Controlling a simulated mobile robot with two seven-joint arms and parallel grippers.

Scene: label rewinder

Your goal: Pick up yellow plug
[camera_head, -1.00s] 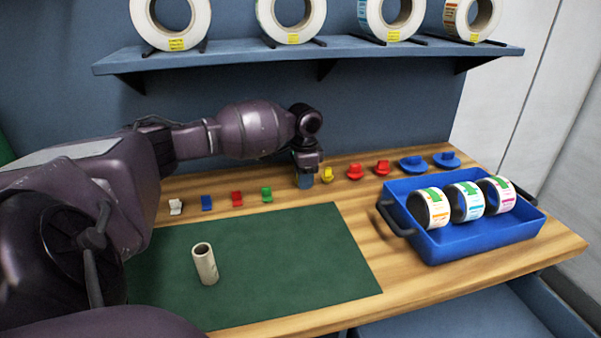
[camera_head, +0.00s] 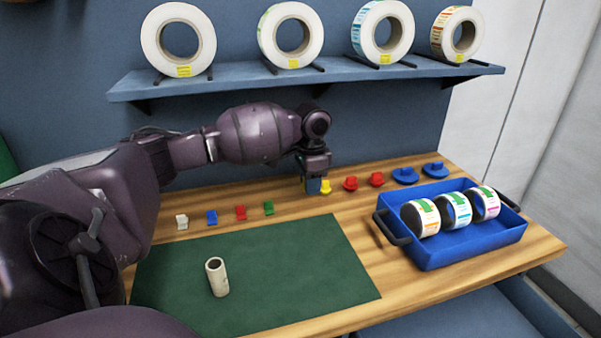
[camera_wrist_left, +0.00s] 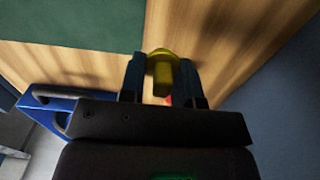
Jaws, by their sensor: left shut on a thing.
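The yellow plug (camera_head: 326,187) stands in the row of small parts along the back of the wooden table, left of the red plugs. My left gripper (camera_head: 318,185) reaches down at it from above and partly covers it. In the left wrist view the yellow plug (camera_wrist_left: 162,78) sits between the two fingers of my left gripper (camera_wrist_left: 162,66), which is shut on it. Whether the plug touches the table is hard to tell. My right gripper is not in view.
Red plugs (camera_head: 350,184) and blue plugs (camera_head: 405,176) stand close on the right. Small clips (camera_head: 240,212) line the left. A green mat (camera_head: 270,275) holds a cardboard core (camera_head: 217,277). A blue tray (camera_head: 470,240) holds label rolls. A shelf (camera_head: 330,80) with large rolls hangs above.

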